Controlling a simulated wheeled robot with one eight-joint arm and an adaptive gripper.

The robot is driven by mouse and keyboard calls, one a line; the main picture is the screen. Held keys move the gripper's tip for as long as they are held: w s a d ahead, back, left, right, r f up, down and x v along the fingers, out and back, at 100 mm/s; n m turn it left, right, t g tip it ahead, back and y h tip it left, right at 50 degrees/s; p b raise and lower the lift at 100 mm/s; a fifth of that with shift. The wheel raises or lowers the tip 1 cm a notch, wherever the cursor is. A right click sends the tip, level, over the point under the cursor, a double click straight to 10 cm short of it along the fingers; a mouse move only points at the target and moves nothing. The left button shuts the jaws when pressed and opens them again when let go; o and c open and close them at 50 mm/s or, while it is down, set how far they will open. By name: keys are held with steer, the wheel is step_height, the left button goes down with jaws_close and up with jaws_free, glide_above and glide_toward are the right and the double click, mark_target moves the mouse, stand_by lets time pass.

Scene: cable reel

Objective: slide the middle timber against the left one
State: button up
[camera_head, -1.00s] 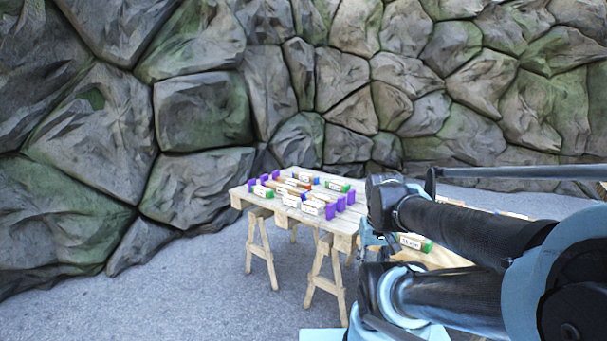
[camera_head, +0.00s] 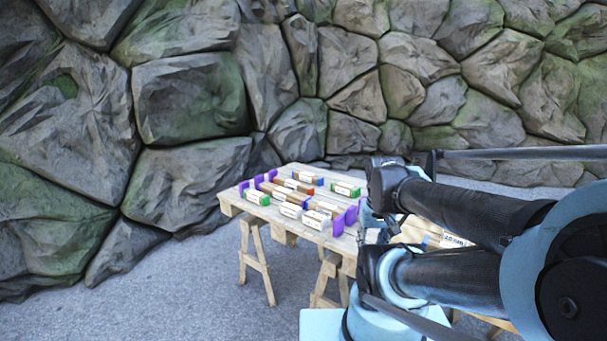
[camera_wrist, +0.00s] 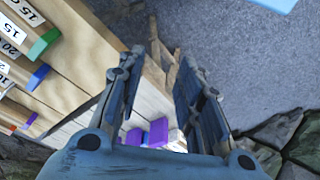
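Several labelled timbers with coloured ends lie on a wooden trestle table (camera_head: 300,240) in the head view, among them a brown one with a red end (camera_head: 292,191). I cannot tell which is the middle or left one of the task. My gripper (camera_wrist: 160,62) is open and empty, over the table's edge and the ground, apart from these timbers. In the head view it is largely hidden by my arm.
Purple blocks (camera_wrist: 157,133) stand on a wooden surface in the wrist view; purple blocks (camera_head: 338,222) also stand on the trestle table. A second wooden surface with labelled timber (camera_head: 455,240) is partly hidden behind my arm. A rock wall (camera_head: 190,95) rises behind; grey ground (camera_head: 190,290) is open at left.

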steer(key=shift+w+a, duration=0.1)
steer(key=shift+w, duration=0.25)
steer(key=shift+o, duration=0.3)
steer(key=o, duration=0.4)
steer(key=shift+s+r, duration=0.15)
steer(key=shift+s, duration=0.05)
steer(key=shift+o, duration=0.5)
steer(key=shift+a+r, duration=0.1)
steer(key=shift+r, duration=0.25)
steer(key=w+a+r+n+y, duration=0.1)
steer(key=w+a+n, duration=0.2)
steer(key=w, duration=0.9)
steer(key=w+a+r+n+y, duration=0.1)
steer(key=w+a+r+n, duration=0.1)
steer(key=w+a, duration=0.7)
steer(key=w+a+r+n+y, duration=0.1)
steer(key=w+a+n, duration=0.4)
steer(key=w, duration=1)
steer(key=shift+a+r+t+y, duration=0.3)
steer(key=shift+a+r, duration=0.2)
steer(key=shift+a, duration=0.35)
steer(key=shift+w+f, duration=0.15)
